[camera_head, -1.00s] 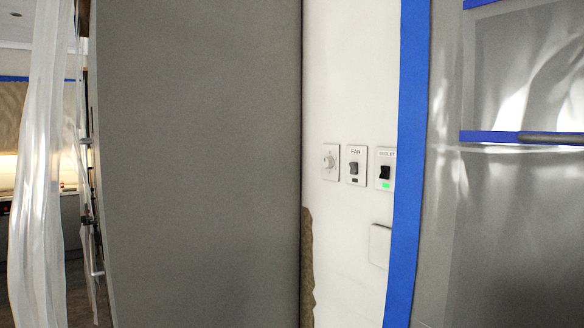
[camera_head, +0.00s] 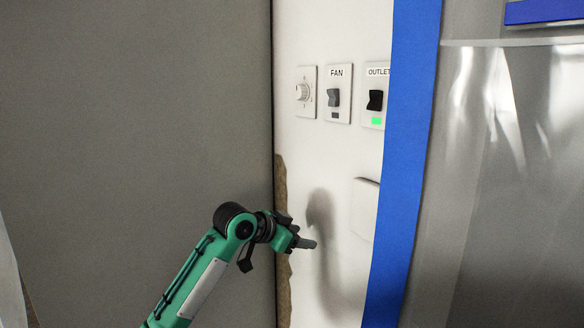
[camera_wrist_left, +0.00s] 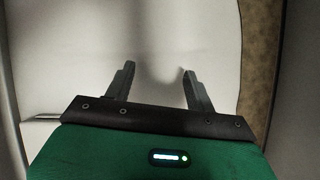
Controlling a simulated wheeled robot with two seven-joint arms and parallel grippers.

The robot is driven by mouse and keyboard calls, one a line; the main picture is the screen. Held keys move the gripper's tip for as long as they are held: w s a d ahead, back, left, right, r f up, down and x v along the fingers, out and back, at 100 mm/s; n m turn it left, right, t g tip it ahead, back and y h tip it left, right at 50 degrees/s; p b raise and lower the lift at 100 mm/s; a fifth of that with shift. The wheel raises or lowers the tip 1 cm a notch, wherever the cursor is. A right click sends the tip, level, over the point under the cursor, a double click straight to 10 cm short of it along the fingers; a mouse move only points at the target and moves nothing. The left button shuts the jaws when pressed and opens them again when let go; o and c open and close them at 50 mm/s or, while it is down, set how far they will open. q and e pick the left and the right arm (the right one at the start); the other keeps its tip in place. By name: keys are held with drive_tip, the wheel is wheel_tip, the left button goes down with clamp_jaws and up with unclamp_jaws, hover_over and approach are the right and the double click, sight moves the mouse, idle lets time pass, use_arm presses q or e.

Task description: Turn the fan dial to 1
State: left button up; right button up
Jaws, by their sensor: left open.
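The fan dial (camera_head: 302,92) is a round white knob on a white wall plate, left of the switch labelled FAN (camera_head: 334,97). The dial's setting is too small to read. My left gripper (camera_head: 308,244) is in front of the white wall, below the dial and well apart from it. In the left wrist view the gripper (camera_wrist_left: 155,82) is open, with two dark fingers spread and nothing between them. The dial does not show in the left wrist view. My right gripper is not in view.
A switch labelled OUTLET (camera_head: 375,100) has a lit green light. A blank white plate (camera_head: 364,208) is lower right. Blue tape (camera_head: 403,170) and plastic sheeting (camera_head: 510,190) border the wall on the right. A large grey panel (camera_head: 130,120) stands on the left.

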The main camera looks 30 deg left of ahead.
use_arm(q)
drive_tip(key=s+a+r+t+h, duration=0.1)
drive_tip(key=a+r, duration=0.2)
drive_tip(key=r, duration=0.6)
drive_tip(key=a+r+t, duration=0.1)
drive_tip(key=a+r, duration=0.1)
drive_tip(key=r, duration=0.7)
drive_tip(key=m+t+h, duration=0.2)
drive_tip(key=t, duration=0.1)
approach(297, 91)
drive_tip(key=p+x, duration=0.5)
drive_tip(key=x, duration=0.3)
drive_tip(key=shift+r, duration=0.15)
drive_tip(key=shift+w+d, duration=0.15)
drive_tip(key=shift+w, duration=0.2)
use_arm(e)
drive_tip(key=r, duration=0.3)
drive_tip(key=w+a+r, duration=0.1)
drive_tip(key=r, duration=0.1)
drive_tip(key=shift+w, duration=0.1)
use_arm(q)
drive_tip(key=shift+c, duration=0.2)
drive_tip(key=c, duration=0.9)
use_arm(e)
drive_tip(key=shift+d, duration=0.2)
